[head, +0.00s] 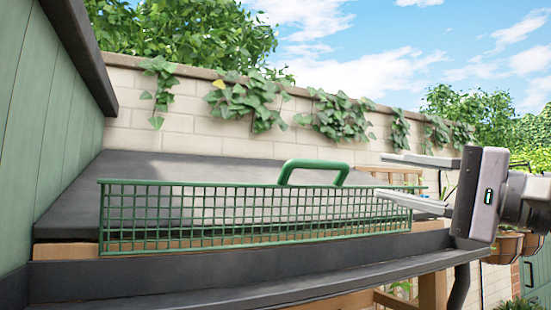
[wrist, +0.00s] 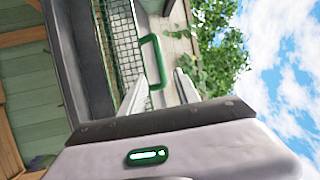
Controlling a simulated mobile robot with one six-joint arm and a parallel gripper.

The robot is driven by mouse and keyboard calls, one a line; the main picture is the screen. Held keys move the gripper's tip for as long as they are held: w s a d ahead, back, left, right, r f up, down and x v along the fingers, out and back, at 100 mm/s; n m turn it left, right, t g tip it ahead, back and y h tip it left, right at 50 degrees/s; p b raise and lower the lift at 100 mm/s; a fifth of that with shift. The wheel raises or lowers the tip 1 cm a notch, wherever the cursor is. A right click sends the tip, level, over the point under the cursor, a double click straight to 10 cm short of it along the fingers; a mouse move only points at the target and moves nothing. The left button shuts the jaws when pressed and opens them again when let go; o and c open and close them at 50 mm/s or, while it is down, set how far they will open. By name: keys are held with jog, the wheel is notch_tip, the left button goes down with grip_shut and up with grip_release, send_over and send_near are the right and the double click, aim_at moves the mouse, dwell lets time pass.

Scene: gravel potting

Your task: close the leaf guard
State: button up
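The leaf guard (head: 240,213) is a long green mesh panel standing raised, close to upright, along the gutter (head: 250,262). Its green handle (head: 313,167) stands above the top edge, right of the panel's middle. My gripper (head: 380,174) is right of the handle, its two pale fingers apart and pointing left. In the wrist view the guard's mesh (wrist: 125,45) and handle (wrist: 154,62) show ahead. The handle appears between the fingers (wrist: 160,72) in that picture, with no clear contact. The gripper is open and empty.
A dark sloping roof (head: 150,175) lies behind the guard, with a green plank wall (head: 40,130) at left. A pale block wall (head: 200,130) with ivy stands behind. Pots (head: 505,245) hang at right. The air above the handle is clear.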

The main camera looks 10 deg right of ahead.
aim_at(323, 166)
jog(key=p+x, duration=0.4)
jog(key=x, duration=0.8)
jog(key=shift+w+a+r, duration=0.1)
jog(key=shift+w+a, duration=0.05)
jog(key=shift+a, duration=0.15)
jog(key=shift+w+a, duration=0.25)
jog(key=shift+a, duration=0.1)
jog(key=shift+d, duration=0.15)
jog(key=shift+c, duration=0.7)
grip_shut()
